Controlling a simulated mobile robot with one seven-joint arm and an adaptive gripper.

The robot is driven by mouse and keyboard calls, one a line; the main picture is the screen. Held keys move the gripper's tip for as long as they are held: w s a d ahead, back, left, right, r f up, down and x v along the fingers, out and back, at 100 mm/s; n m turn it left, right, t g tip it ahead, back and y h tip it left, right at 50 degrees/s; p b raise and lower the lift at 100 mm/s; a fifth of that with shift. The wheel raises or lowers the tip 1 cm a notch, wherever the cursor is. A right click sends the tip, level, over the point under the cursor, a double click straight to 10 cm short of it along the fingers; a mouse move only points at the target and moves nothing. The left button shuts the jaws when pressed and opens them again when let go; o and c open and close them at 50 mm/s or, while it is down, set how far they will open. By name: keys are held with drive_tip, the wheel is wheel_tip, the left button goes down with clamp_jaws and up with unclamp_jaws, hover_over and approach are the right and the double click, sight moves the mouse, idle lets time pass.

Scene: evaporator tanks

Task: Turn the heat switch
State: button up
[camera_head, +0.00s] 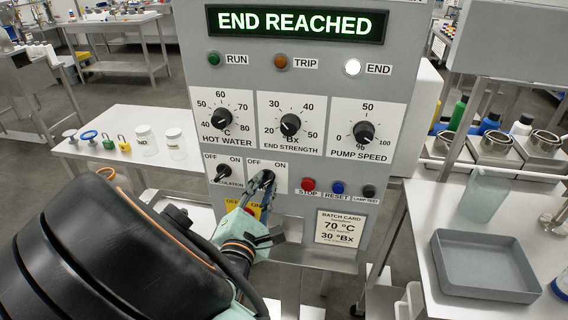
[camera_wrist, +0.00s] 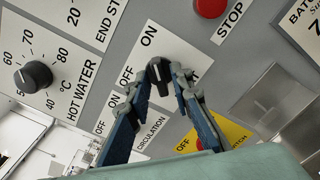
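The heat switch (camera_head: 268,176) is a black rotary knob on the grey control panel, on the right-hand OFF/ON plate; its name label is hidden behind my gripper. My gripper (camera_head: 265,183) reaches it from below. In the wrist view the knob (camera_wrist: 160,79) sits between the two fingertips (camera_wrist: 162,84) of my gripper, which lie close along both its sides and appear shut on it. A small pale mark on the knob seems to point toward ON, but it is tiny. The circulation switch (camera_head: 224,172) is just to the left.
Below is a yellow OFF plate (camera_wrist: 225,131). Stop (camera_head: 308,185), reset (camera_head: 338,187) and lamp test (camera_head: 368,191) buttons are on the right. The display (camera_head: 295,23) reads END REACHED and the END lamp (camera_head: 352,67) glows white. A grey tray (camera_head: 484,291) lies on the right table.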

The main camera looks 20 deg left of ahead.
clamp_jaws()
drive_tip(key=shift+r+n+p, duration=0.2)
drive_tip(key=shift+n+p, duration=0.4)
drive_tip(key=shift+p, duration=0.25)
drive_tip(key=shift+f+n, duration=0.2)
drive_tip(key=shift+n, duration=0.3)
